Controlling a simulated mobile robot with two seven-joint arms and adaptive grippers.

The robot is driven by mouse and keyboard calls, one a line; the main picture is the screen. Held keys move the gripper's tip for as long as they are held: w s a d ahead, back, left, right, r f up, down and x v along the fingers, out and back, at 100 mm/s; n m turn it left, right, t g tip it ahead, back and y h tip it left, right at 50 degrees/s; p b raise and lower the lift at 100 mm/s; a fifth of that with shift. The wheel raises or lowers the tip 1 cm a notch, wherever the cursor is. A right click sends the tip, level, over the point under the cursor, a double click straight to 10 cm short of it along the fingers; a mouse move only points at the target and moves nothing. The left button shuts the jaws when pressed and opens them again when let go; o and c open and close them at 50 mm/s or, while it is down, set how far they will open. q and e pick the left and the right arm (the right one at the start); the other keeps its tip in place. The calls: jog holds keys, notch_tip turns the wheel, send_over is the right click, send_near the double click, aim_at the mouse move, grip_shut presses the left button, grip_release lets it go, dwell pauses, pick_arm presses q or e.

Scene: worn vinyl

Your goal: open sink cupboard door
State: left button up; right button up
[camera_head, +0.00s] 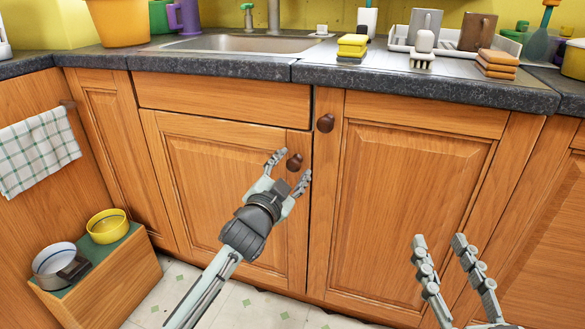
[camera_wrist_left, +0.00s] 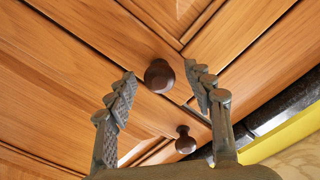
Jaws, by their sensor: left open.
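The sink cupboard door (camera_head: 215,190) is a wooden panel door below the sink (camera_head: 240,44) and looks shut. Its round dark brown knob (camera_head: 294,162) is near its upper right corner. My left gripper (camera_head: 292,164) is open at this knob, with one finger on each side in the head view. In the left wrist view, the knob (camera_wrist_left: 159,76) shows between the fingertips of my left gripper (camera_wrist_left: 164,82); I cannot tell whether they touch it. My right gripper (camera_head: 438,240) is open and empty at the lower right, in front of the neighbouring door.
The neighbouring door (camera_head: 410,200) has its own knob (camera_head: 325,123), close to the right of my left gripper. The dark countertop (camera_head: 420,85) overhangs the fronts. A wooden box (camera_head: 110,280) with a yellow bowl (camera_head: 107,226) and a metal bowl (camera_head: 55,262) stands at left.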

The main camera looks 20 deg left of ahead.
pick_arm(q)
jog(key=shift+w, duration=0.2)
jog(key=shift+c, duration=0.4)
grip_shut()
jog(key=shift+s, duration=0.1)
